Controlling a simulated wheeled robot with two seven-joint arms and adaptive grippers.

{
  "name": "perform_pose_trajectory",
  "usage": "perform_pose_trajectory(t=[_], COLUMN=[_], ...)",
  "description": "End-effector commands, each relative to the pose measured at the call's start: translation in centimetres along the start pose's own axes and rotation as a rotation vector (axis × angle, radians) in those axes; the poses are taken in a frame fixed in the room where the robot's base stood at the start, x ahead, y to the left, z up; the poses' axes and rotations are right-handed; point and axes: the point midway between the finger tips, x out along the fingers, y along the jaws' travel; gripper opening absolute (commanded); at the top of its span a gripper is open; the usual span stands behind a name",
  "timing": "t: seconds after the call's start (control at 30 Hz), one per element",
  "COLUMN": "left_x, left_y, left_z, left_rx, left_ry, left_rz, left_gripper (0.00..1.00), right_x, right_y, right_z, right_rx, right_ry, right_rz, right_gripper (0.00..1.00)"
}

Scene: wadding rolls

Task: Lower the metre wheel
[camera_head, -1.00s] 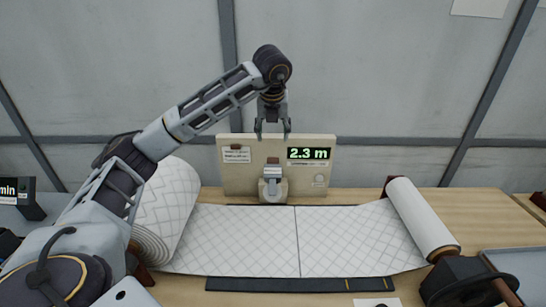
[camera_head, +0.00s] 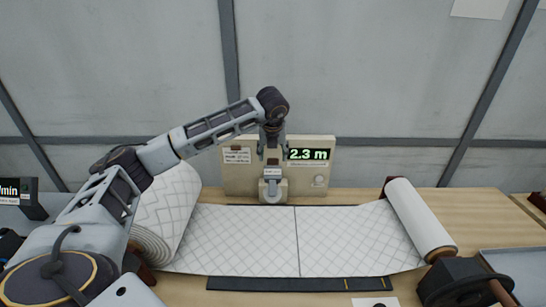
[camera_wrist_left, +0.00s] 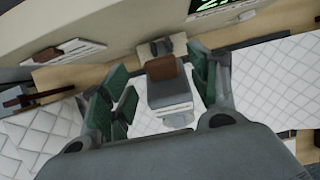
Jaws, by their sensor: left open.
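The metre wheel's grey block (camera_head: 273,184) stands at the front of the beige counter housing (camera_head: 315,182), over the far edge of the quilted wadding (camera_head: 240,240). The display (camera_head: 308,154) reads 2.3 m. My left gripper (camera_head: 272,154) points down just above the block. In the left wrist view its open green-padded fingers (camera_wrist_left: 160,95) are on either side of the grey block with a brown top (camera_wrist_left: 168,85), with gaps visible. Whether the wheel touches the wadding is hidden. My right gripper is not in view.
A large wadding roll (camera_head: 165,210) is at the left and a thinner white roll (camera_head: 420,218) at the right. A dark strip (camera_head: 300,284) runs along the front. A grey tray (camera_head: 515,268) lies at the far right. Bare table shows at the back right.

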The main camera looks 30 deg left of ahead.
Motion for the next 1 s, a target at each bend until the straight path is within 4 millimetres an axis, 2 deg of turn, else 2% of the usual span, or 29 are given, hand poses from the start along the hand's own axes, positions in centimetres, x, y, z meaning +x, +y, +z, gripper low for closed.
perform_pose_trajectory(t=[0.1, 0.3, 0.7, 1.0], left_x=[1.4, 2.9, 3.3, 3.2], left_y=[0.0, 0.0, 0.0, 0.0], left_z=[0.0, 0.0, 0.0, 0.0], left_rx=[0.0, 0.0, 0.0, 0.0], left_ry=[0.002, 0.001, 0.0, 0.0], left_rz=[0.002, 0.0, 0.0, 0.0], left_gripper=[0.61, 0.61, 0.59, 0.21], right_x=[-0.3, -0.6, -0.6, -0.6], right_y=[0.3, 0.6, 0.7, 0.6], right_z=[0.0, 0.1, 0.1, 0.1], right_rx=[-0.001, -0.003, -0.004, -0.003], right_ry=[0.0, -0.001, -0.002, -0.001], right_rz=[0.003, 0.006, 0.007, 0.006], right_gripper=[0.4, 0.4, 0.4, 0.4])
